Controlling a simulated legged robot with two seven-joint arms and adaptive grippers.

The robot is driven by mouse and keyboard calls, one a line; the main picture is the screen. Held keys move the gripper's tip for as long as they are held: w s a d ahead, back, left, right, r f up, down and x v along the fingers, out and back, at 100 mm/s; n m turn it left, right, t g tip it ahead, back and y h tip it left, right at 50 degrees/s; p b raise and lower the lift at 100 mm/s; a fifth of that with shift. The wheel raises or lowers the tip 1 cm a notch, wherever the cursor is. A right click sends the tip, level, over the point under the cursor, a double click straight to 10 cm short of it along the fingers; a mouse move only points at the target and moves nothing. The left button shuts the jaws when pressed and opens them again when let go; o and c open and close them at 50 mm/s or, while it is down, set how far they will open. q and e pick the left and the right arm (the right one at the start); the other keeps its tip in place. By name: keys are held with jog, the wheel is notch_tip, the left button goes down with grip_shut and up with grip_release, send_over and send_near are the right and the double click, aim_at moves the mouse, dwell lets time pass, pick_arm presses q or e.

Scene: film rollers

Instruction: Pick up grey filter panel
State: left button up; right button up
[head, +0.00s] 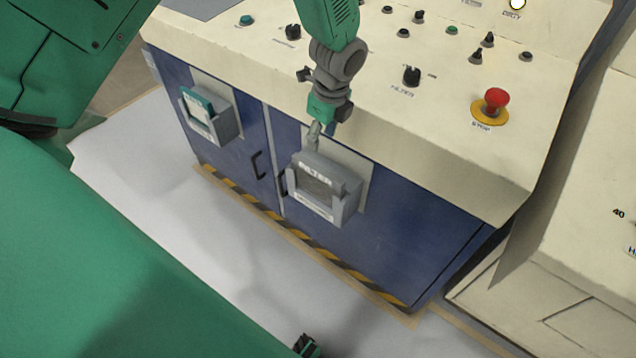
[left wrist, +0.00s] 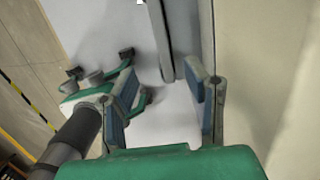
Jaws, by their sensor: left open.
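The grey filter panel (head: 335,191), with "FILTER" lettering and a dark mesh window, sits on the front of the blue cabinet in the head view. My left gripper (head: 314,134) points down from above, with its fingertips just over the panel's top edge. I cannot tell if they touch it. In the left wrist view, the blue-padded fingers of my left gripper (left wrist: 165,88) are apart, with a grey edge between and beyond them. A small green and black part at the bottom of the head view is probably my right gripper (head: 306,346); its jaws cannot be read.
A second panel with a teal top (head: 203,112) is left on the blue cabinet (head: 400,222). The cream console top (head: 440,125) overhangs, with knobs and a red stop button (head: 495,100). Black handles are between the panels. White floor (head: 185,205) lies in front.

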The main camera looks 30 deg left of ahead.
aim_at(318, 167)
pick_arm(q)
jog(key=f+b, duration=0.1)
jog(key=f, duration=0.6)
jog(key=shift+a+f, duration=0.2)
jog(key=f, duration=0.2)
jog(key=a+f, duration=0.1)
jog(key=f, duration=0.2)
jog(key=shift+w+b, duration=0.2)
jog(key=shift+b, duration=0.1)
jog(key=shift+c, duration=0.4)
grip_shut()
